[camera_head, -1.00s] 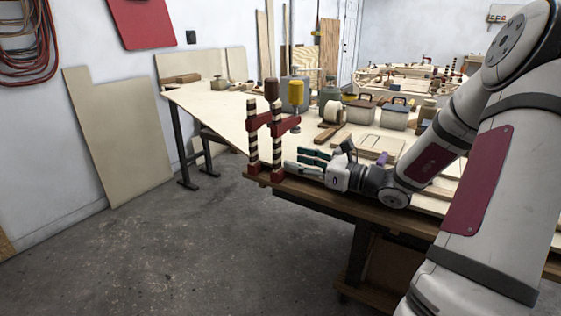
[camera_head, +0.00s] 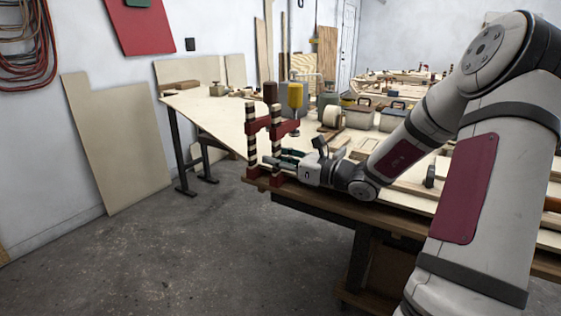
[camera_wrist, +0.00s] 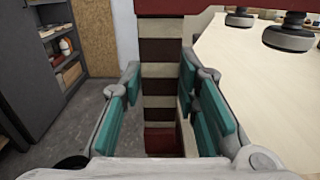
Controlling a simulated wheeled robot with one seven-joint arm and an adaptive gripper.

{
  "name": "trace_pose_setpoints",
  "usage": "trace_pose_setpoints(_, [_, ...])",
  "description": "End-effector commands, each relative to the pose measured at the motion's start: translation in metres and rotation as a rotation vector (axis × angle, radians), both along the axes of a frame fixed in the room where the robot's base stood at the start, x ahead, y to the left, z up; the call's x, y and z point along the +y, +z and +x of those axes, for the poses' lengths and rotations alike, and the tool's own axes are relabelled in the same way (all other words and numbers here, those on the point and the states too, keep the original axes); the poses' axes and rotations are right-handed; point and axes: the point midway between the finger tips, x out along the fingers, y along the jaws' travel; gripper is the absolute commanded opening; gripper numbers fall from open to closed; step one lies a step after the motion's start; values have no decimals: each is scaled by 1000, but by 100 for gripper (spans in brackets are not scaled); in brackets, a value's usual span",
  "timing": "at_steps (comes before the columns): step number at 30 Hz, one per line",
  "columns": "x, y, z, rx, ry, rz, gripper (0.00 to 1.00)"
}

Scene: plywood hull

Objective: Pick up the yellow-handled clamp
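The yellow-handled clamp stands upright at the near left corner of the workbench. Its yellow handle (camera_head: 295,95) is on top, with a red arm and a striped bar (camera_head: 277,150) below. A second clamp (camera_head: 252,140) with a brown handle (camera_head: 270,91) stands just to its left. My gripper (camera_head: 272,160) is level with the lower part of the striped bar. In the wrist view a striped bar (camera_wrist: 161,75) stands between the teal finger pads of my gripper (camera_wrist: 160,105). The fingers are open; the right pad looks close to the bar. Contact cannot be told.
The floor (camera_head: 150,250) left of the bench is clear. A dark shelf unit (camera_wrist: 40,65) shows in the wrist view.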

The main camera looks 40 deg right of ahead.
Motion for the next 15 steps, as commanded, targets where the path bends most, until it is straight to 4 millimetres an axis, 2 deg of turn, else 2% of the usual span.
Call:
trace_pose_setpoints(1, [0, 0, 0, 0, 0, 0, 10])
trace_pose_setpoints(3, [0, 0, 0, 0, 0, 0, 0])
trace_pose_setpoints(15, [0, 1, 0, -2, 1, 0, 0])
